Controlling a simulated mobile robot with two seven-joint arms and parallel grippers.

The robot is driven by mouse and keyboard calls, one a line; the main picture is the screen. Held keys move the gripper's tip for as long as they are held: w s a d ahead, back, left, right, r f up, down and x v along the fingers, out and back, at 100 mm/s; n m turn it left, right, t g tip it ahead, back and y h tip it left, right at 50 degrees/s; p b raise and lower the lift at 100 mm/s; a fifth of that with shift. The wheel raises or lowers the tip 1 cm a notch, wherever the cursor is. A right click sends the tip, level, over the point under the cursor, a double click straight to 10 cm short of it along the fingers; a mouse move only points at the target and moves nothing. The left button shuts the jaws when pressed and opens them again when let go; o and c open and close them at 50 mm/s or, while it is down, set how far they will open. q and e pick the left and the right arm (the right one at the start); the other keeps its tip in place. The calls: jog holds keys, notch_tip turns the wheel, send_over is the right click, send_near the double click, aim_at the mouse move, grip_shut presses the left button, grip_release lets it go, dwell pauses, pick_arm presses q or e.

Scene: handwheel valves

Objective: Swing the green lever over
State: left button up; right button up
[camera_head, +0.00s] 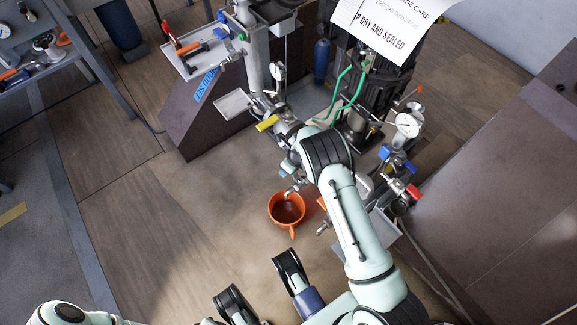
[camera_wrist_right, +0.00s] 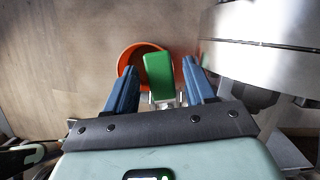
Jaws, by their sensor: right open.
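The green lever (camera_wrist_right: 158,75) shows in the right wrist view as a flat bright green handle on a small metal stem. My right gripper (camera_wrist_right: 159,67) is open, with one blue finger on each side of the lever. In the head view my right arm reaches out to the valve pipework and hides the lever. I cannot make out my left gripper's fingers in the head view.
An orange bucket (camera_head: 287,209) stands on the floor below the pipework. A yellow handle (camera_head: 267,123), a blue handle (camera_head: 397,158) and a red handle (camera_head: 413,192) are near my arm. A round gauge (camera_head: 408,125) is at the right. A large metal cylinder (camera_wrist_right: 265,30) stands close right of my fingers.

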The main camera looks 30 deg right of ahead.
jog(key=r+p, duration=0.2)
jog(key=r, duration=0.1)
jog(key=shift+w+r, duration=0.2)
jog(key=shift+w+p+v, duration=0.15)
jog(key=shift+p+v, duration=0.4)
jog(key=shift+v, duration=0.15)
jog(key=shift+w+p+v, duration=0.15)
jog(key=shift+p+v, duration=0.35)
jog(key=shift+v, duration=0.2)
jog(key=shift+a, duration=0.1)
